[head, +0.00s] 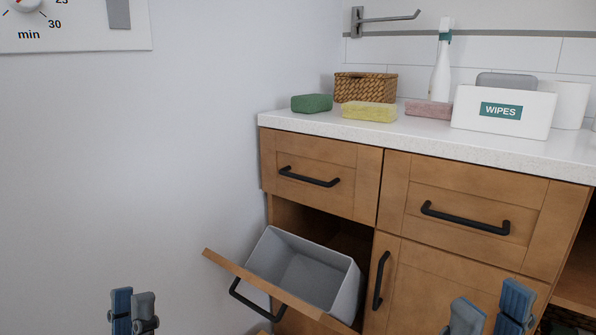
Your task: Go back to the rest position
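My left gripper (133,311) is at the bottom left edge, in front of the plain wall. Its two fingertips appear close together, and I cannot tell whether they are apart or touching. Nothing shows between them. My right gripper (490,312) is at the bottom right, in front of the cabinet (432,285). Its two fingers stand apart with nothing between them. The lower parts of both grippers are cut off by the frame.
A tilt-out bin (350,287) hangs open at the lower left of the cabinet, its front (262,283) projecting outward. The counter (385,137) holds a green sponge (311,103), yellow sponge (368,112), pink block (429,109), basket (365,87), spray bottle (441,75) and wipes box (502,112).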

